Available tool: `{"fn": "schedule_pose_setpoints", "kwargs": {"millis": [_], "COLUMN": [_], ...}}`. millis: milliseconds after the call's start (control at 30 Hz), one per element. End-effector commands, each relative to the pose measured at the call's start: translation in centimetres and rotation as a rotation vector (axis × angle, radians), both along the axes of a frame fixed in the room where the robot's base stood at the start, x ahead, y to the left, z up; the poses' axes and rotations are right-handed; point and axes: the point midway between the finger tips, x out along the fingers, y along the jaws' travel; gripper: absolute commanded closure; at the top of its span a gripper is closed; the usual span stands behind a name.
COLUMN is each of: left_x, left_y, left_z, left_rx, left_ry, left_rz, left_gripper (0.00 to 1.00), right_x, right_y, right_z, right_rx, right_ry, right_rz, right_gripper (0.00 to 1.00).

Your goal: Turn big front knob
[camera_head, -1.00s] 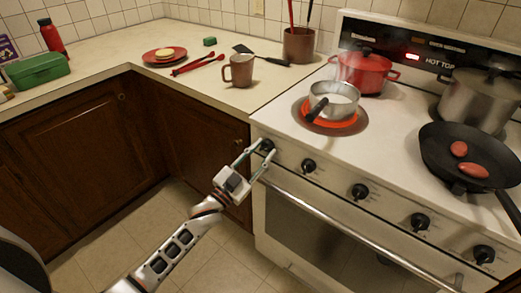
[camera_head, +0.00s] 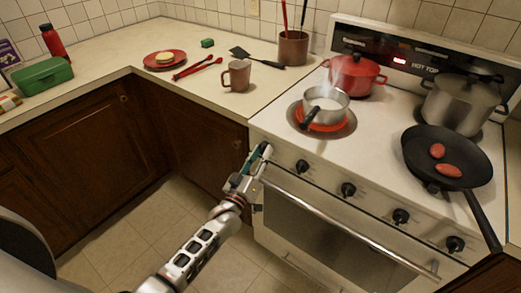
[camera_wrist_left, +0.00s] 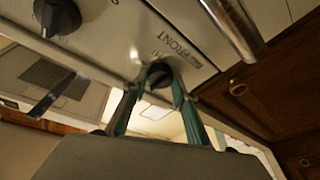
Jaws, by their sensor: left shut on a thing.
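The big front knob (camera_wrist_left: 160,76) is a black knob on the stove's white front panel, with a label ending in "FRONT" beside it in the left wrist view. My left gripper (camera_wrist_left: 160,84) is shut on this knob, one teal-edged finger on each side. In the head view my left gripper (camera_head: 260,154) is at the left end of the knob row and hides the knob. The front left burner (camera_head: 297,115) glows orange under a small steaming saucepan (camera_head: 334,105). My right gripper is out of view.
Several other black knobs (camera_head: 348,189) line the panel above the oven handle (camera_head: 350,225). A red pot (camera_head: 352,78), a steel pot (camera_head: 455,105) and a black pan (camera_head: 415,150) with two sausage-like pieces stand on the stove. A mug (camera_head: 238,77) is on the counter.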

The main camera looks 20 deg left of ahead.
Motion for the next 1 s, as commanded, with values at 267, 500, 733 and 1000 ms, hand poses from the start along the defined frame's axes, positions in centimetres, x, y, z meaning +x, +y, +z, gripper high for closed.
{"fn": "schedule_pose_setpoints", "kwargs": {"millis": [267,500,733,1000], "left_x": [-0.05,-0.06,-0.06,-0.04], "left_y": [-0.08,-0.09,-0.09,-0.09], "left_z": [0.04,-0.07,-0.08,-0.03], "left_rx": [-0.093,-0.116,-0.117,-0.116], "left_ry": [0.036,0.045,0.045,0.044], "left_rz": [0.0,0.0,0.0,-0.001], "left_gripper": [0.94,0.94,0.94,0.56], "right_x": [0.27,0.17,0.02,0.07], "right_y": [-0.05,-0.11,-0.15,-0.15], "right_z": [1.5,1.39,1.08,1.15], "right_rx": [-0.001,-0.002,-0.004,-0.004], "right_ry": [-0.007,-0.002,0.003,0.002], "right_rz": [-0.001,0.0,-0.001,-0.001], "right_gripper": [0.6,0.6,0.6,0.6]}}
